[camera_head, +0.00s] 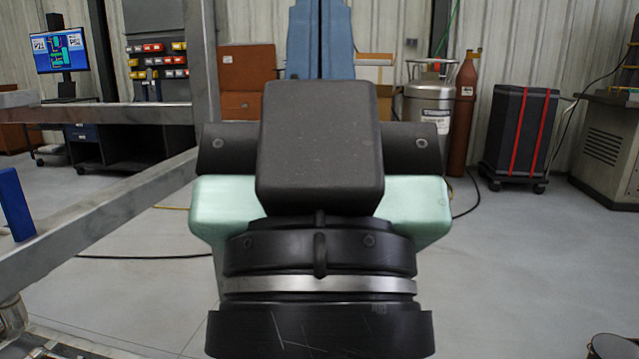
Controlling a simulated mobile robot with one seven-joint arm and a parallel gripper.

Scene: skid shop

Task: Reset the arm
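My gripper (319,198) fills the middle of the head view, seen from its wrist side. Its wide mint-green body spreads out to both sides behind a dark grey block. Round black wrist parts with a silver ring are below it, closest to the camera. The fingers and fingertips are hidden, so I cannot tell whether they are open or shut, or whether they hold anything.
A grey metal frame (110,208) with a blue block (16,204) stands close on the left. Farther back are a monitor (60,50), brown boxes (247,68), a steel tank (428,105), a red-brown cylinder (463,115) and a wheeled black case (519,135). Open floor lies right.

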